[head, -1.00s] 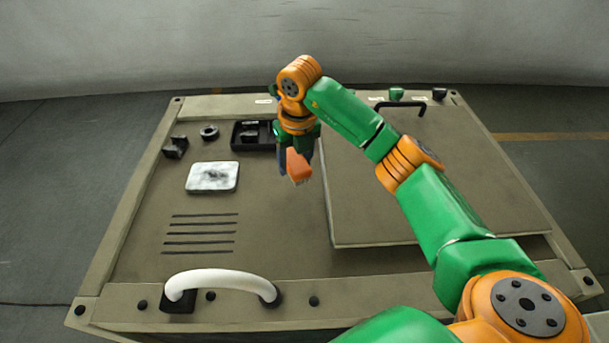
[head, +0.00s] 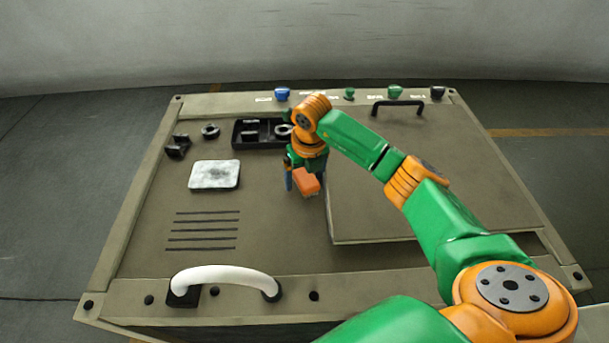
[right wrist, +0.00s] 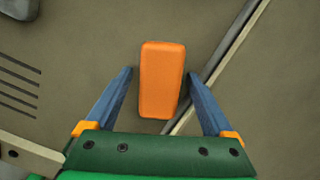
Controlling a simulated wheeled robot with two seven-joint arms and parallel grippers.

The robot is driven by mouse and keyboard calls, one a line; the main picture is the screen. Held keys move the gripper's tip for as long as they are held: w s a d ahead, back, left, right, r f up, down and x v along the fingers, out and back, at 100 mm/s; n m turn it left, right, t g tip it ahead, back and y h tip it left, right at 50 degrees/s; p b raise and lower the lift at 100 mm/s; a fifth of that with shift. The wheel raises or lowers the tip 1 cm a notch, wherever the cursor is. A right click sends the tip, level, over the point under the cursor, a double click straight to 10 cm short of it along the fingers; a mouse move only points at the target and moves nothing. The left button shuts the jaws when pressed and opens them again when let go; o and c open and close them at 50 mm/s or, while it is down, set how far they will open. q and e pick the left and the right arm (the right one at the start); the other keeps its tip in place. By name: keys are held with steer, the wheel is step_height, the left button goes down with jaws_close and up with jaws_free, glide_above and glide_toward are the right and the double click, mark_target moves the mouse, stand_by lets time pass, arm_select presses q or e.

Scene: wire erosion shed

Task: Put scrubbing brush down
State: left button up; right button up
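The scrubbing brush shows in the right wrist view as an orange block (right wrist: 161,80), and in the head view (head: 306,184) below my right gripper (head: 303,187). In the right wrist view the gripper's blue fingers (right wrist: 160,74) stand on both sides of the brush, with a narrow gap on each side, so the gripper is open around it. The brush is over the bench top, just left of the raised plate's edge; I cannot tell whether it touches the surface. My left gripper is not in view.
The raised plate (head: 400,215) fills the bench's right side. A black tray (head: 236,140) with small parts lies behind and left of the gripper. A whitish pad (head: 214,175) lies left, above slots. A white handle (head: 222,276) stands at the front. Bare bench lies between.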

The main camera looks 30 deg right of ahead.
mark_target(308, 180)
steer(key=shift+r, duration=0.25)
step_height(308, 180, up, 12)
steer(key=s, duration=0.1)
steer(key=shift+s+f+b, duration=0.15)
steer(key=shift+s+b, duration=0.25)
steer(key=shift+b, duration=0.05)
